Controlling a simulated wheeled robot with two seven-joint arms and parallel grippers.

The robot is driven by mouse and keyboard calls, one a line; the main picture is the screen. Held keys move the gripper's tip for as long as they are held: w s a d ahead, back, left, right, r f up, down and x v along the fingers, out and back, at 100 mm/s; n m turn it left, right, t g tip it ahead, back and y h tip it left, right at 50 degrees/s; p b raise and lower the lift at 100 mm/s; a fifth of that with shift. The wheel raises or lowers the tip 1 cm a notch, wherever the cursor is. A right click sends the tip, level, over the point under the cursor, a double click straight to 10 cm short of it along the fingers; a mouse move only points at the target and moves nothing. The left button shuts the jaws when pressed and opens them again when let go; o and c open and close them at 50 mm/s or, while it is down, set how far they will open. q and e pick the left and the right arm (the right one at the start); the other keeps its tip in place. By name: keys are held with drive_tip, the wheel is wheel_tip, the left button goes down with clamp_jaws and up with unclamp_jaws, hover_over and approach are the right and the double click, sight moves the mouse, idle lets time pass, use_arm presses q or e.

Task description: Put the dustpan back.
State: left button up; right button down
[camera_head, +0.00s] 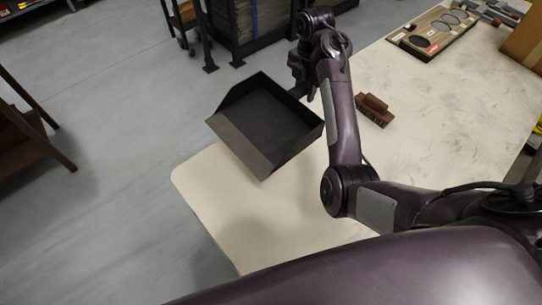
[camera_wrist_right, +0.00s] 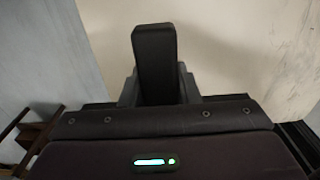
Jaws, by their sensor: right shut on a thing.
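The dustpan (camera_head: 262,115) is a dark grey open tray in the head view. It is held in the air, tilted, above the left end of the pale table and partly out past its edge. My right gripper (camera_head: 302,90) is at the dustpan's upper right side, shut on its handle; the arm link partly hides the grip. In the right wrist view the dark handle (camera_wrist_right: 154,60) stands up between the fingers. My left gripper is not in view.
The pale table (camera_head: 455,110) carries a brown brush (camera_head: 374,110) right of my arm and a board with oval cutouts (camera_head: 435,30) farther back. A cardboard box (camera_head: 525,40) stands at the back right. Left of the table is open grey floor (camera_head: 115,110) with a wooden stand (camera_head: 25,130).

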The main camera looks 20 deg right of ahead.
wheel_tip(320, 180, down, 20)
drive_tip(key=shift+d+r, duration=0.1)
drive_tip(key=shift+r, duration=0.1)
drive_tip(key=c, duration=1.1)
unclamp_jaws()
wheel_tip(320, 180, up, 12)
drive_tip(key=shift+d, duration=0.1)
